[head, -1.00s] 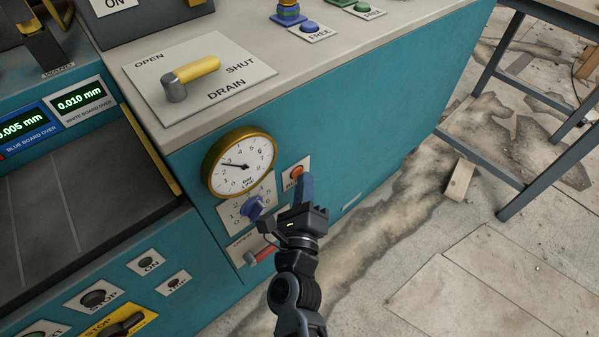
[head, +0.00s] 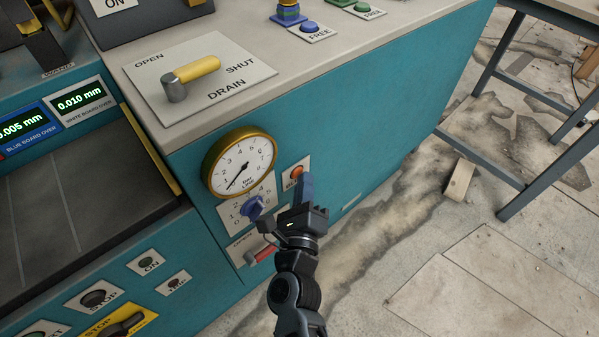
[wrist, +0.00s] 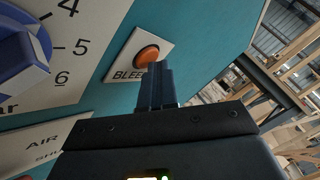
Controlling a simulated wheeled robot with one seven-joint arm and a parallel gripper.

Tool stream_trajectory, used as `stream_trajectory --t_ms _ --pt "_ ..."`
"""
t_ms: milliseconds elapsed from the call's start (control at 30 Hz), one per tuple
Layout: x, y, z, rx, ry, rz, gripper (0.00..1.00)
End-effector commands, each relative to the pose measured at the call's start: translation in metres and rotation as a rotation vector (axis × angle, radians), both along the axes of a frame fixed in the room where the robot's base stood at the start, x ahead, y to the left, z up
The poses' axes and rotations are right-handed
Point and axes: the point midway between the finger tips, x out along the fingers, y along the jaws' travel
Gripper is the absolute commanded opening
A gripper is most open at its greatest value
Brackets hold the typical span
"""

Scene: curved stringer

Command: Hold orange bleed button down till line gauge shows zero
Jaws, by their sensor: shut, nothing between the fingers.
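The orange bleed button (head: 296,172) sits on a white plate on the teal panel's front. It also shows in the wrist view (wrist: 148,55), above the word BLEED. My gripper (head: 304,177) is shut and empty, with its blue fingertips (wrist: 155,66) at the button's lower edge. They appear to be against it, but the exact contact and how far the button is pressed are hidden. The brass-rimmed line gauge (head: 240,163) is left of the button. Its needle points down and left, at or near the low end of the scale; the exact figure is too small to read.
A blue knob (head: 253,208) on a numbered plate is just left of my gripper, with a red-handled valve (head: 262,254) below it. The yellow drain lever (head: 197,69) is on the top. Open floor lies right, before a metal-legged table (head: 515,120).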

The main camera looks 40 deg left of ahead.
Motion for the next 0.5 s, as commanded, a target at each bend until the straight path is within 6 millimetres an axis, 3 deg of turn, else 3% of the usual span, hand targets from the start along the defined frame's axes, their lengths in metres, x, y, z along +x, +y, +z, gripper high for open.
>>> stream_trajectory --t_ms 500 --pt "-0.001 -0.014 0.0 -0.001 0.0 0.001 0.0"
